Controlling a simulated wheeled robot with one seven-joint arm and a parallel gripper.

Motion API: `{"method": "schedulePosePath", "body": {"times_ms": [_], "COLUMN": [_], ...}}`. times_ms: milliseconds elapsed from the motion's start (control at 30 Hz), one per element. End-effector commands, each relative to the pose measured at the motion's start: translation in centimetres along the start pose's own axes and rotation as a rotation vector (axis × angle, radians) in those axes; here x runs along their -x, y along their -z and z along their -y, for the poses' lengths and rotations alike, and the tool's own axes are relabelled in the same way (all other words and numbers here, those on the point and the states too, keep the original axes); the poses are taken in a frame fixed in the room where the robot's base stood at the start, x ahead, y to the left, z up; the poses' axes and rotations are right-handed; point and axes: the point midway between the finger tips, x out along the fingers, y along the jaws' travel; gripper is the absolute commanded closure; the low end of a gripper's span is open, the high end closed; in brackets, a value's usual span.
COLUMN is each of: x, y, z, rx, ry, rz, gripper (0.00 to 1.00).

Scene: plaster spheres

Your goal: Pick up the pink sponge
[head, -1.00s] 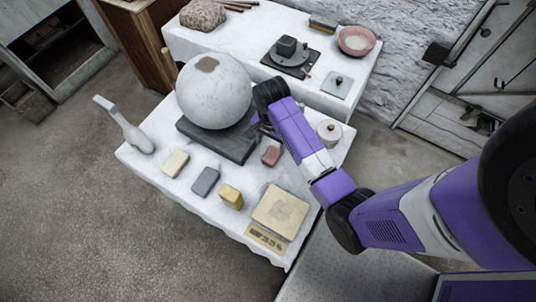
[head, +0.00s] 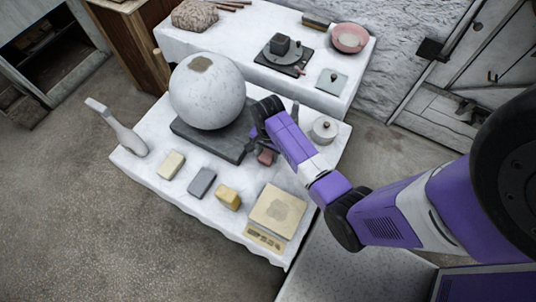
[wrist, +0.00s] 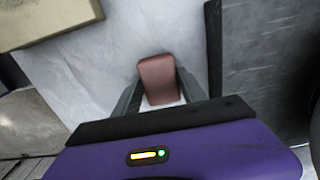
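The pink sponge (head: 265,157) lies on the white-covered front table, just right of the dark slab under the big sphere; my arm partly hides it in the head view. In the wrist view the pink sponge (wrist: 158,72) shows as a reddish-pink block with rounded corners. My gripper (wrist: 161,88) is open, with one grey finger on each side of the sponge. The sponge reaches past the fingertips. I cannot tell whether either finger touches it or how high the tips are above the table.
A large plaster sphere (head: 207,91) sits on a dark slab (head: 212,141) close by. A lidded white jar (head: 323,131) stands to the right.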

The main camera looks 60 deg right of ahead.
Motion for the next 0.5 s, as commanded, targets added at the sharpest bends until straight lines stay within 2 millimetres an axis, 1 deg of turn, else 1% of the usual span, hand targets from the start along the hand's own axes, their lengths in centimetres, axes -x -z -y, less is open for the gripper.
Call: {"method": "schedulePosePath", "body": {"times_ms": [33, 100, 200, 500], "x": [0.01, 0.01, 0.01, 0.28], "y": [0.00, 0.00, 0.00, 0.01], "z": [0.00, 0.00, 0.00, 0.02], "rx": [0.000, 0.000, 0.000, 0.000], "ry": [0.000, 0.000, 0.000, 0.001], "rz": [0.000, 0.000, 0.000, 0.000], "gripper": [0.62, 0.76, 0.93, 0.93]}}
